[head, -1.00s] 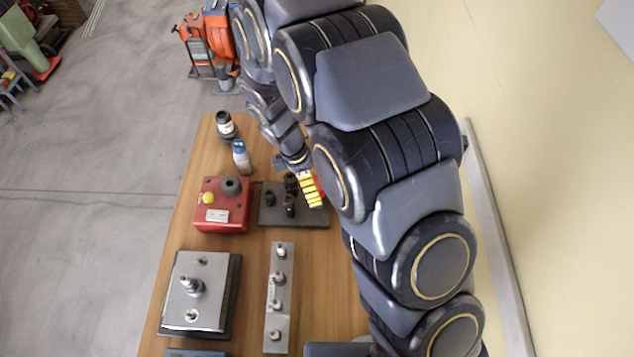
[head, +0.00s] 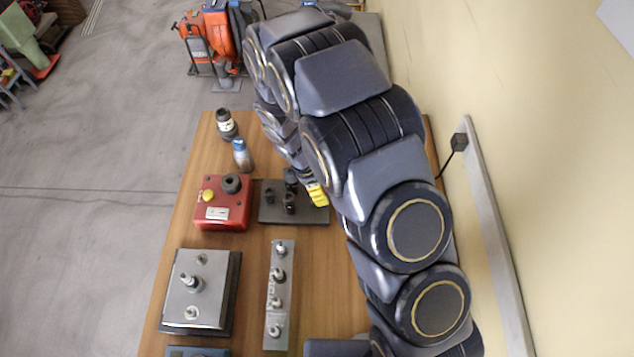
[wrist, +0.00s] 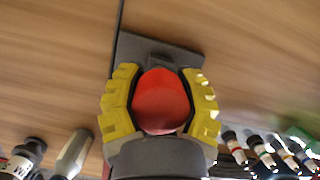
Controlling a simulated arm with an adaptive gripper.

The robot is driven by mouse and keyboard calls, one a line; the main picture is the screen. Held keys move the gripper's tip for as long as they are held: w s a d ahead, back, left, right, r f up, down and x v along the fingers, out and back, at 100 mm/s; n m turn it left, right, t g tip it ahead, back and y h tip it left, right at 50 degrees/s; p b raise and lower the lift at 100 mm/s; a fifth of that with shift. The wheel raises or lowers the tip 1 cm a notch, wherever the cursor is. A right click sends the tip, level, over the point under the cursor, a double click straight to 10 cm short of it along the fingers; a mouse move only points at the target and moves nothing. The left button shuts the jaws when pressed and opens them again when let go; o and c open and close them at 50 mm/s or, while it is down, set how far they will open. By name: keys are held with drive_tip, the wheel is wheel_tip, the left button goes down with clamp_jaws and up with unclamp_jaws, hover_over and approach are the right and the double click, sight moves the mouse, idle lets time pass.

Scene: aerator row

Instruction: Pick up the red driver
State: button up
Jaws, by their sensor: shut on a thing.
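The red driver (wrist: 162,100) shows in the wrist view as a rounded red end between the two yellow fingers of my gripper (wrist: 160,106). The fingers are shut on it from both sides. The rest of the driver is hidden. In the head view, one yellow finger of my gripper (head: 318,195) shows at the right end of a dark grey base (head: 270,216) on the table. My arm covers most of the gripper there, and the driver cannot be made out.
Black cylinders stand on the dark base. Left of it is a red box (head: 213,222) with a yellow button. A blue-capped bottle (head: 243,158) and dark bottle (head: 226,125) stand behind. A silver plate (head: 212,280) and a metal strip (head: 275,332) with several fittings lie in front.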

drive_tip(key=shift+r, duration=0.15)
drive_tip(key=shift+r, duration=0.25)
wheel_tip(320, 180, up, 2)
drive_tip(key=shift+r, duration=0.15)
drive_tip(key=s+d+r, duration=0.1)
drive_tip(key=s+r, duration=0.2)
drive_tip(key=s, duration=0.1)
drive_tip(key=s+d+r, duration=0.1)
drive_tip(key=s+r, duration=0.2)
drive_tip(key=s, duration=0.1)
drive_tip(key=s+d+r, duration=0.1)
drive_tip(key=s+r, duration=0.3)
drive_tip(key=s, duration=0.1)
drive_tip(key=shift+s+d, duration=0.1)
drive_tip(key=shift+d, duration=0.3)
